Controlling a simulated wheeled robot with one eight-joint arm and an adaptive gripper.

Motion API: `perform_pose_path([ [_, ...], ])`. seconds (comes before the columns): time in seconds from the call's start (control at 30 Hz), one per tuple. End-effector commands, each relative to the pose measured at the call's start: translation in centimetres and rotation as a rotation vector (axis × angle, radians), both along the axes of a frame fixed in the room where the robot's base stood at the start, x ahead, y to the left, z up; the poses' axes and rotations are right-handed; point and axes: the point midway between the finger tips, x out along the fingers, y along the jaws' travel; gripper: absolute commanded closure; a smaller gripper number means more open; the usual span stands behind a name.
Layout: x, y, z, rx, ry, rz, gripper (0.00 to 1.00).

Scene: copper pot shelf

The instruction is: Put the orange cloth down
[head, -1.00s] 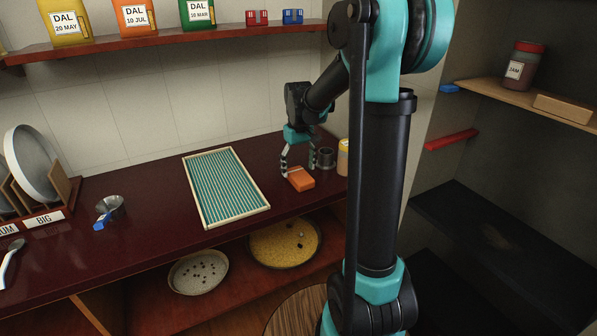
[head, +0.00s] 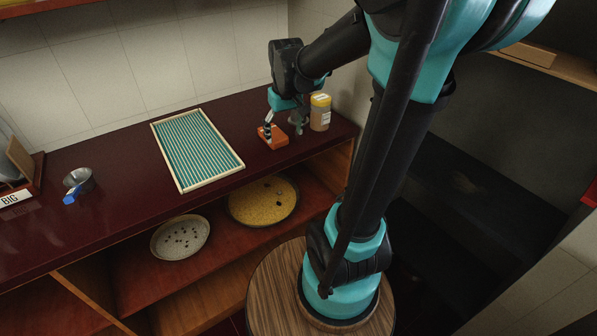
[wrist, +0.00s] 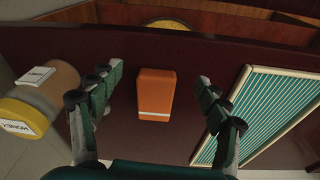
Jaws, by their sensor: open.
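The orange cloth (head: 273,140) is a small folded block with a pale stripe. It lies on the dark red counter near its right end. In the wrist view the cloth (wrist: 156,93) shows between my spread fingers, with a gap on each side. My gripper (head: 283,128) is open, pointing down at the cloth, and one finger partly covers it in the head view. It also shows in the wrist view (wrist: 160,75), with nothing held. How high the fingertips are over the counter is hard to tell.
A yellow-lidded honey jar (head: 320,112) stands close to the right of my gripper. A teal striped rack (head: 197,148) lies to the left. A metal cup (head: 78,180) with a blue tag is farther left. Two pans (head: 180,237) (head: 262,200) sit on the shelf below.

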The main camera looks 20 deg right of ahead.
Motion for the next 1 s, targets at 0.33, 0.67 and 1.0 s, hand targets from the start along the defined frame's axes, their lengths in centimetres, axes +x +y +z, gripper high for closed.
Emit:
perform_pose_path([
  [0.33,-12.5,-1.8,-9.7,0.036,-0.187,-0.158,0.24],
  [0.67,-13.6,-1.9,-10.6,0.04,-0.206,-0.174,0.24],
  [1.0,-11.9,-1.6,-9.3,0.042,-0.182,-0.24,0.0],
])
